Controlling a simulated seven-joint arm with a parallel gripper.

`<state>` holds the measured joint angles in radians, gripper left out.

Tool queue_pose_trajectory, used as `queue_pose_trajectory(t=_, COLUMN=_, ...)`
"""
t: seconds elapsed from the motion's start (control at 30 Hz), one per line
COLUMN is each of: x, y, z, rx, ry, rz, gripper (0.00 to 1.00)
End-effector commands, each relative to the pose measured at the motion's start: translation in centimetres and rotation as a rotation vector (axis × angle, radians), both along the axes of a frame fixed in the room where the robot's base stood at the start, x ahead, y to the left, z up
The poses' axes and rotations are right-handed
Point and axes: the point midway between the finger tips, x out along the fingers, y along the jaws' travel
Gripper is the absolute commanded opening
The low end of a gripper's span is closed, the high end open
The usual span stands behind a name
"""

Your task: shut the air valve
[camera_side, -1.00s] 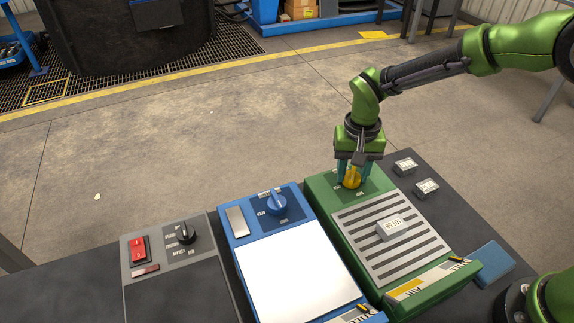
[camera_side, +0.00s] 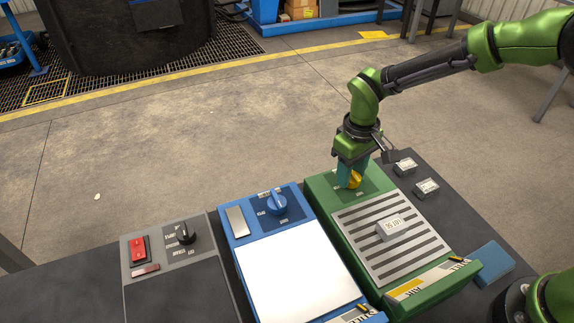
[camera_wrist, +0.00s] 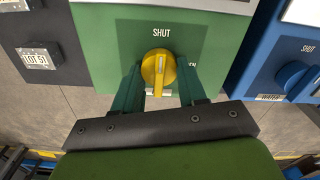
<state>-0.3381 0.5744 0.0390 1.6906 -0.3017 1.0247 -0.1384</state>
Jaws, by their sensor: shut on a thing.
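The air valve is a yellow knob (camera_side: 355,180) on the back panel of the green station (camera_side: 322,190). In the wrist view the yellow knob (camera_wrist: 158,68) has a raised bar running nearly straight up and down. The word SHUT stands above it, and a partly hidden label ending in EN is at its right. My gripper (camera_side: 350,177) reaches down over the knob, with its teal fingers on either side. The gripper (camera_wrist: 158,75) is shut on the knob. The fingers hide part of the knob and panel, so I cannot tell which end of the bar is the pointer.
A blue station (camera_side: 235,250) with a blue knob (camera_side: 276,205) stands at the left. Beyond it is a grey station (camera_side: 130,275) with a red switch (camera_side: 140,249). A tagged block (camera_side: 389,228) lies on the green station's grille. Two labelled blocks (camera_side: 405,167) lie at the right.

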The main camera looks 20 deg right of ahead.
Motion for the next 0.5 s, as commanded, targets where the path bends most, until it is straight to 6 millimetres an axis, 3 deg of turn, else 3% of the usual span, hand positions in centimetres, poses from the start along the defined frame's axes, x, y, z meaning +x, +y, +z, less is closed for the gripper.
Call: queue_pose_trajectory(t=0.5, x=-0.02, y=0.00, z=0.18, rx=0.000, ry=0.000, rz=0.026, gripper=0.11)
